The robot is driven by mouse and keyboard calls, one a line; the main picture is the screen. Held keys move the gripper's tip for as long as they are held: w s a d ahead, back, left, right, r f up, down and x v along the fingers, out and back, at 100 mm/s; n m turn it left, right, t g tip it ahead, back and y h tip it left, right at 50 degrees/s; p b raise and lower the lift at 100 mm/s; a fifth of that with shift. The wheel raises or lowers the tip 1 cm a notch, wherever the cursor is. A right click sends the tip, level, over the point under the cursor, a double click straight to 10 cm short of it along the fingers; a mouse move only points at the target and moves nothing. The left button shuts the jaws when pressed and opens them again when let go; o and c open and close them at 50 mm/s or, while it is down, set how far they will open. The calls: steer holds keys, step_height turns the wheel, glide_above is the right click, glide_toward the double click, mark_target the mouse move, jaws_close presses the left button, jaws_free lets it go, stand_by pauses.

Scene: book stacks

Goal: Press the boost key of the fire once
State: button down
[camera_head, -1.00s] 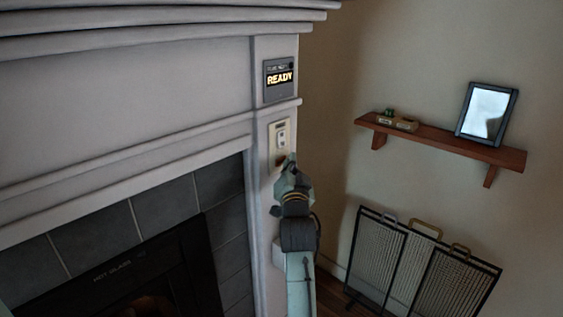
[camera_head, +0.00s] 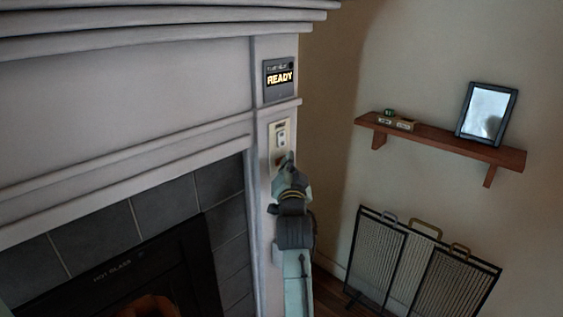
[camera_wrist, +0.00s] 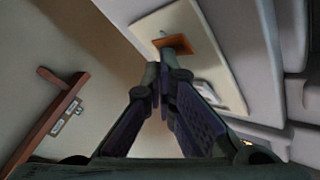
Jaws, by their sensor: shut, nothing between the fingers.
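A cream key plate (camera_head: 273,143) is mounted on the right pilaster of the fireplace; it also shows in the wrist view (camera_wrist: 215,55). It carries a pale rocker-like key (camera_head: 281,138) and, below that, an orange-red key, clearer in the wrist view (camera_wrist: 174,43). No label is readable on either. My gripper (camera_head: 291,160) is shut and empty, its tips at the lower part of the plate. In the wrist view my fingertips (camera_wrist: 161,70) are just short of the orange key in the picture; contact cannot be told. A display (camera_head: 279,80) above the plate reads READY.
The fireplace opening (camera_head: 120,280) with dark glass marked HOT GLASS is at lower left, an orange glow inside. A wooden shelf (camera_head: 440,139) with a framed mirror (camera_head: 487,112) hangs at right. A folding fire screen (camera_head: 420,262) stands below it.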

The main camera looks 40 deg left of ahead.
steer(key=shift+d, duration=0.1)
stand_by(0.3)
steer(key=shift+s+d, duration=0.15)
steer(key=shift+d, duration=0.45)
steer(key=d, duration=0.5)
steer(key=shift+s, duration=0.35)
stand_by(0.6)
